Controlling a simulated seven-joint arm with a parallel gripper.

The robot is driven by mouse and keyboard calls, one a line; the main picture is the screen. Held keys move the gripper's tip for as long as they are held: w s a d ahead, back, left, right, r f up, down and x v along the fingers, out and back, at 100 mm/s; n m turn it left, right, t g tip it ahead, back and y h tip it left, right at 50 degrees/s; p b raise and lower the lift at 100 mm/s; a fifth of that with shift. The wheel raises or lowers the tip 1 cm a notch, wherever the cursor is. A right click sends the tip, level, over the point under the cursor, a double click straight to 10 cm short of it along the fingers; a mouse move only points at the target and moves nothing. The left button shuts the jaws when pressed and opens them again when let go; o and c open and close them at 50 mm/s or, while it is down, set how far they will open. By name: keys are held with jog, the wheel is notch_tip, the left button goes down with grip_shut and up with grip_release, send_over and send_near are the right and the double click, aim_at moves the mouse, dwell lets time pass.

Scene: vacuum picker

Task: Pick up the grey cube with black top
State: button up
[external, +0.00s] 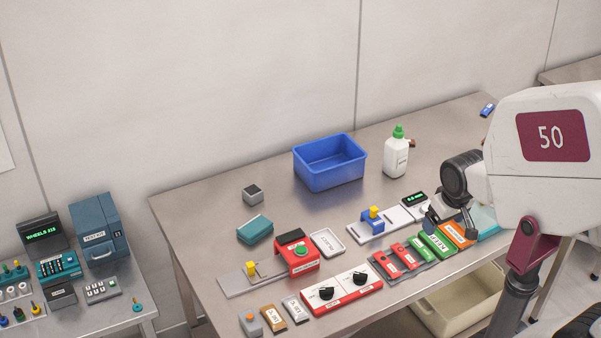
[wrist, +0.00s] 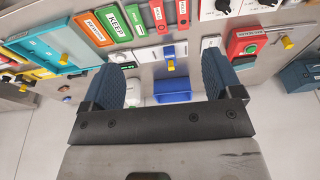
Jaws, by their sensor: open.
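The small grey cube with a black top (external: 252,194) sits on the metal table (external: 190,210) at the back left, left of the blue bin. I cannot make it out in the wrist view. My gripper (external: 452,226) is over the right part of the table, far to the right of the cube. In the wrist view my gripper (wrist: 172,85) shows two blue fingers spread wide apart with nothing between them.
The blue bin (external: 330,165) and a white bottle with green cap (external: 397,152) stand at the back. A teal box (external: 255,230) sits just in front of the cube. A red button box (external: 297,254) and several labelled panels fill the front. The table around the cube is clear.

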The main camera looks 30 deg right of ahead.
jog(key=shift+w, duration=0.1)
jog(key=w+a+r+n, duration=0.2)
jog(key=w+n, duration=0.1)
jog(key=w, duration=0.5)
jog(key=w+a+r+n, duration=0.1)
jog(key=w+n, duration=0.1)
jog(key=w, duration=0.6)
jog(key=n+g, duration=0.3)
jog(key=n, duration=1.2)
send_over(252, 190)
jog(key=f, duration=1.9)
jog(key=shift+s+d+f, duration=0.15)
jog(key=shift+s+d, duration=0.1)
jog(key=shift+s, duration=0.05)
jog(key=shift+w+a+f, duration=0.3)
jog(key=shift+w+f, duration=0.05)
jog(key=shift+f, duration=0.05)
jog(key=shift+f, duration=1.3)
